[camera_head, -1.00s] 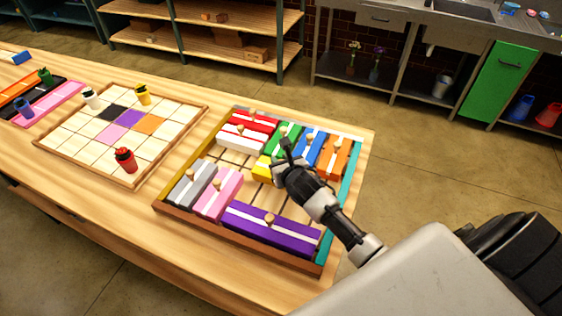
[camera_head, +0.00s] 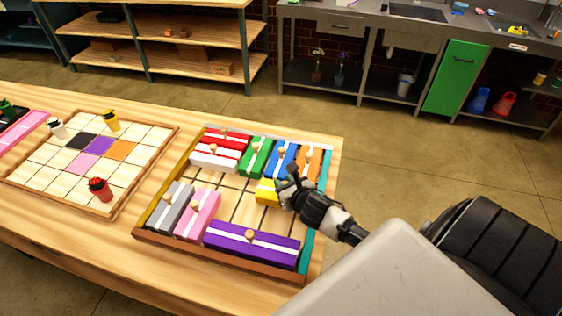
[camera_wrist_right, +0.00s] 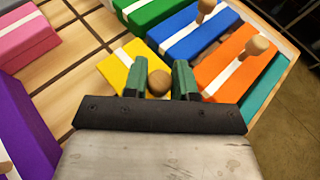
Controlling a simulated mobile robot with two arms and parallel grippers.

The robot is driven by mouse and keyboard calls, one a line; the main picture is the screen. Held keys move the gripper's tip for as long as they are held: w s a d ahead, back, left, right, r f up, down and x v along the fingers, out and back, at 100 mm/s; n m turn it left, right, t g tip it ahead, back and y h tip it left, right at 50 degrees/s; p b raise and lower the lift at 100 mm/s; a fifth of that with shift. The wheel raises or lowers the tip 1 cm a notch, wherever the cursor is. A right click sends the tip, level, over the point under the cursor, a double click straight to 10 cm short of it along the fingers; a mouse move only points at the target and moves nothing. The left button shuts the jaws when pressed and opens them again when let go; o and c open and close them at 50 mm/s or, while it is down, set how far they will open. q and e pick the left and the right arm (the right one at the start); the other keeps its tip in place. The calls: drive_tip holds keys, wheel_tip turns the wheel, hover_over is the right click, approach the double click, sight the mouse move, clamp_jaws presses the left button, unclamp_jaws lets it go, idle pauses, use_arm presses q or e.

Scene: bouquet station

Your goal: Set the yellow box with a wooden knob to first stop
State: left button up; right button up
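The yellow box (camera_head: 266,191) with a white stripe lies in the wooden-framed board, on the near side of the green and blue boxes. My right gripper (camera_head: 286,186) is over it and hides part of it. In the right wrist view the yellow box (camera_wrist_right: 117,72) lies under the fingers. My left gripper is not in view.
Orange (camera_head: 308,164), blue (camera_head: 282,160) and green (camera_head: 256,156) boxes stand beyond the yellow one. A long purple box (camera_head: 270,249) lies along the near edge. Pink (camera_head: 197,214) and grey (camera_head: 170,207) boxes are at left. Bare grid (camera_head: 231,190) lies left of the yellow box.

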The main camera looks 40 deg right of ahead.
drive_tip(key=o, duration=0.4)
drive_tip(key=shift+s+d, duration=0.2)
drive_tip(key=shift+d, duration=0.1)
drive_tip(key=shift+a, duration=0.1)
drive_tip(key=shift+s+a, duration=0.1)
drive_tip(key=d+b+v, duration=0.1)
drive_tip(key=v, duration=0.9)
drive_tip(key=shift+s+a+b, duration=0.25)
drive_tip(key=shift+a+b, duration=0.05)
drive_tip(key=shift+a, duration=0.1)
drive_tip(key=shift+r, duration=0.1)
